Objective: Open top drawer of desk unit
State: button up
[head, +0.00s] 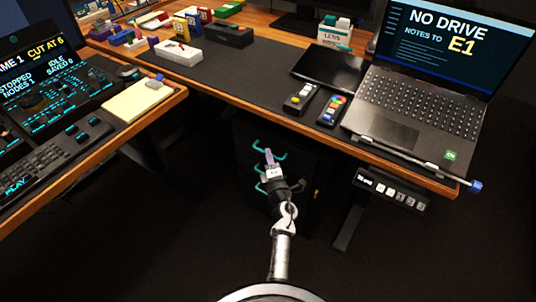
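The desk unit (306,172) is a dark drawer cabinet under the wooden desk, with teal handles on its front. The top handle (282,153) is the highest teal bar. A lower handle (259,187) shows partly behind my arm. My gripper (269,156) points at the cabinet front and overlaps the top handle in the head view. Its fingers look like one pale lilac strip, so I cannot tell if they are open or shut, or touching the handle. The drawer edges are lost in the dark. The top drawer looks flush with the front.
The desk edge (300,127) overhangs the cabinet. A control console (50,95) stands at left. A small button panel (391,190) hangs under the desk at right. The floor before the cabinet looks clear.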

jog(key=shift+x, duration=1)
grip_shut()
jog(key=shift+s, duration=0.1)
